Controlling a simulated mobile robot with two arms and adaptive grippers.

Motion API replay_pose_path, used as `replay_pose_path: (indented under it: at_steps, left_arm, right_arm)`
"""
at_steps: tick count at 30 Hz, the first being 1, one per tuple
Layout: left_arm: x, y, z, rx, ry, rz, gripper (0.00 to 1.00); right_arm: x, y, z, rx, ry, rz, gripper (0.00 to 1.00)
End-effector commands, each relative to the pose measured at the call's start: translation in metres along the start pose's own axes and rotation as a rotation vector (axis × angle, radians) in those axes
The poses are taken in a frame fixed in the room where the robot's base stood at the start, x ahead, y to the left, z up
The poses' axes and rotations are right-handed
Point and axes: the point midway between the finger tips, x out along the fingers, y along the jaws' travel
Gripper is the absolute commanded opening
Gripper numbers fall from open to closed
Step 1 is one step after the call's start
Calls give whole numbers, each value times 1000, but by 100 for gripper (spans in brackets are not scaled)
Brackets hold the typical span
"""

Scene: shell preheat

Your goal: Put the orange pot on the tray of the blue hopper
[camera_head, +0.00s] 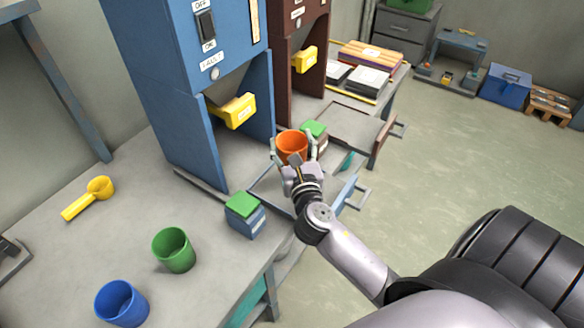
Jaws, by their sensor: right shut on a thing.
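The orange pot (292,144) is between the fingers of my right gripper (294,156), which is shut on it. The pot looks upright with its open top showing. It is in front of the blue hopper (182,95), over or near the hopper's grey pulled-out tray (268,183). I cannot tell whether the pot touches the tray, as the gripper and wrist hide its underside and part of the tray. My left gripper is not in view.
A blue box with a green top (246,219) stands beside the tray. A green pot (174,251), blue pot (121,303) and yellow scoop (90,198) are on the bench.

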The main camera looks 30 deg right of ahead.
Motion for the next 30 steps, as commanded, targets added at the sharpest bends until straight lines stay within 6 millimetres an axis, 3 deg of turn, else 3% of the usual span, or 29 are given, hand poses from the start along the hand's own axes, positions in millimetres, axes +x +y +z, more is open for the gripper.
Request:
replay_pose_path:
  at_steps: [1, 7, 15, 28, 29, 30]
  left_arm:
    - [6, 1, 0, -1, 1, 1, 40]
    - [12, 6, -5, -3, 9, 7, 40]
    - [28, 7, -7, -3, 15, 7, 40]
    - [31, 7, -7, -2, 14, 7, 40]
    - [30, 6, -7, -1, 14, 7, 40]
    - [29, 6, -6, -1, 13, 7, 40]
  right_arm:
    - [0, 0, -12, 1, 1, 1, 31]
    - [0, 0, -27, 1, -1, 1, 31]
    - [0, 0, -65, 1, 0, 0, 31]
    - [0, 0, -70, 0, -1, 1, 31]
    - [0, 0, -69, 1, -1, 1, 62]
    - [0, 0, -68, 1, -1, 1, 65]
